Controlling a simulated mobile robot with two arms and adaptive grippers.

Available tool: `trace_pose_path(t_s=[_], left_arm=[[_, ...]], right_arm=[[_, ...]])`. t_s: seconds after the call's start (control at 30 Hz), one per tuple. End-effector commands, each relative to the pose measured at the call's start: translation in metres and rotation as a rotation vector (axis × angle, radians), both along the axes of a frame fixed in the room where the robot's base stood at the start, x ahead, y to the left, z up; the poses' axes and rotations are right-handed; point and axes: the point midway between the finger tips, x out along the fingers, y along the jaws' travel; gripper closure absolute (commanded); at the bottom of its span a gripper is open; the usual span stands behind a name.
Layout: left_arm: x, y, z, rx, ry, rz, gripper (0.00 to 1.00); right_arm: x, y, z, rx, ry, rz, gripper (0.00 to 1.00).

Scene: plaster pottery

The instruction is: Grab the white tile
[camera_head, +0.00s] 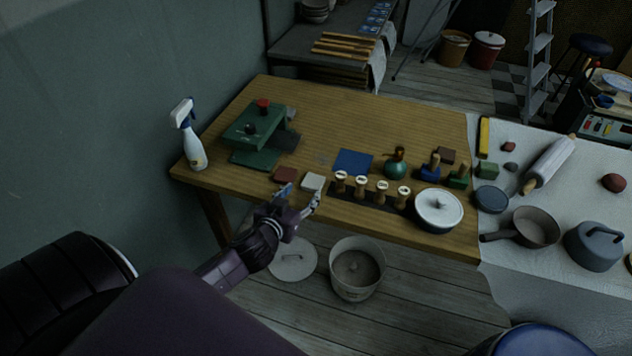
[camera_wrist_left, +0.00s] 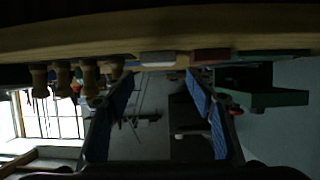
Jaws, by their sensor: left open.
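The white tile (camera_head: 313,181) lies flat at the front edge of the wooden table (camera_head: 235,123). It sits between a red tile (camera_head: 286,173) and a row of stamps. My left gripper (camera_head: 300,197) is open and empty at the table's front edge, just in front of the two tiles. Its right finger is close to the white tile's near side; whether they touch I cannot tell. The left wrist view is upside down. There the white tile (camera_wrist_left: 158,58) shows edge-on beyond the open blue-padded fingers (camera_wrist_left: 160,95). My right gripper is not in view.
Several wooden stamps (camera_head: 360,186) stand on a dark strip right of the tile. A blue tile (camera_head: 353,161) lies behind. A green press (camera_head: 254,128) and a spray bottle (camera_head: 188,140) stand to the left. A bucket (camera_head: 357,270) is on the floor below.

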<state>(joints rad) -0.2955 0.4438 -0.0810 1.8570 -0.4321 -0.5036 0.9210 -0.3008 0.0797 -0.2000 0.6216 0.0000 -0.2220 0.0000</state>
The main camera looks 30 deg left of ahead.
Motion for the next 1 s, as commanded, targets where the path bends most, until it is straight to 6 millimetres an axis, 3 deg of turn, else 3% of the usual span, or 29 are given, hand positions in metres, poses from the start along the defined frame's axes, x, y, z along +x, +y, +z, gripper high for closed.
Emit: trace_pose_path(t_s=[0.6, 0.97, 1.0], left_arm=[[0.062, 0.011, -0.024, 0.0, -0.002, -0.001, 0.49], [0.07, 0.013, -0.029, 0.0, 0.0, -0.002, 0.49], [0.07, 0.013, -0.029, -0.001, -0.001, -0.002, 0.53]], right_arm=[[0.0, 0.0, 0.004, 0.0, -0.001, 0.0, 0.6], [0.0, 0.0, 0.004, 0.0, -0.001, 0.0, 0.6], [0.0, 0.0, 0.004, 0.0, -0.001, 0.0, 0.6]])
